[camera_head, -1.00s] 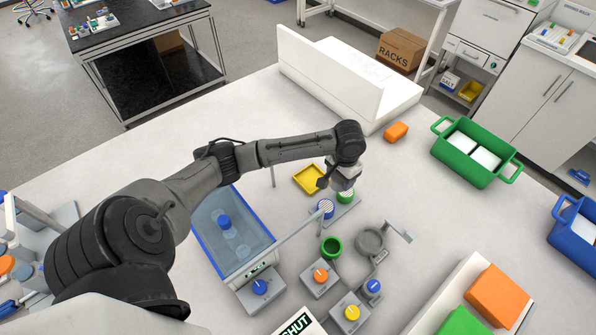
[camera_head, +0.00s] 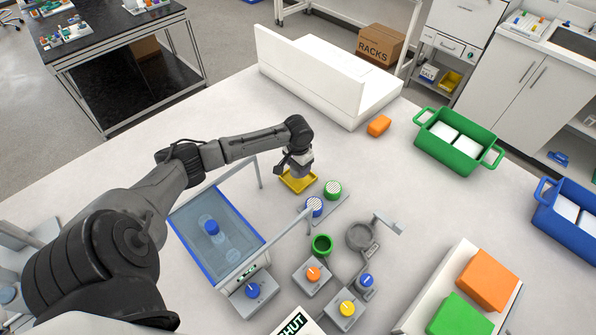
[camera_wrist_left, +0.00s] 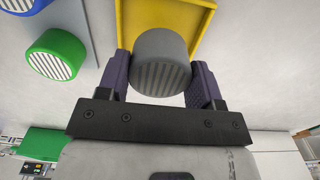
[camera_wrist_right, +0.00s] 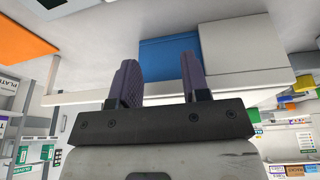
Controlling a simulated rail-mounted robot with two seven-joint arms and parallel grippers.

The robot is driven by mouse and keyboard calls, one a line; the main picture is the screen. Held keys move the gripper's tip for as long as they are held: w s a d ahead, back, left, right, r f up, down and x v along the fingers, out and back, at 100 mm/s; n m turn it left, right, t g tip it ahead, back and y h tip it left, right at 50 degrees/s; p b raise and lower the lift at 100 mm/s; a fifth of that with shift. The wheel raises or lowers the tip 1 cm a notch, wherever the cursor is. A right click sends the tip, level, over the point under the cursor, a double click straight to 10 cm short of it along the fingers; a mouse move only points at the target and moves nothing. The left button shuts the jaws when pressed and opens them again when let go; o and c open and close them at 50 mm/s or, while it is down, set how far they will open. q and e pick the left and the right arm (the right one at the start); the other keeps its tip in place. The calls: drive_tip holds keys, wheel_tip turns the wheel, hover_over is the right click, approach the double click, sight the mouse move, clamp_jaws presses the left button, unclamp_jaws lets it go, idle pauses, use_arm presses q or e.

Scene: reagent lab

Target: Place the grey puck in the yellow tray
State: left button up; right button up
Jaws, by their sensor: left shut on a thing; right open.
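The grey puck (camera_wrist_left: 161,60), with a ribbed face, is between the fingers of my left gripper (camera_wrist_left: 162,80) in the left wrist view. The gripper is shut on it. The yellow tray (camera_wrist_left: 205,8) lies right beyond the puck in that view, and the puck overlaps it. In the head view my left gripper (camera_head: 297,170) is over the yellow tray (camera_head: 299,187) and hides part of it. I cannot tell whether the puck touches the tray floor. My right gripper (camera_wrist_right: 160,82) is open and empty in the right wrist view; it is not in the head view.
Green (camera_head: 333,189) and blue (camera_head: 315,206) pucks stand on a grey strip right of the yellow tray. A blue-rimmed clear bin (camera_head: 183,223) is to its left. An orange block (camera_head: 379,125) and a green crate (camera_head: 420,143) are farther right. Bench behind the tray is clear.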

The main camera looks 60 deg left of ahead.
sight(298, 172)
use_arm(q)
drive_tip(key=shift+f, duration=1.7)
drive_tip(key=shift+f, duration=0.15)
drive_tip(key=o, duration=0.9)
drive_tip(key=shift+o, duration=0.2)
wheel_tip(298, 172, up, 12)
drive_tip(key=shift+r+p, duration=0.2)
drive_tip(key=shift+p, duration=0.15)
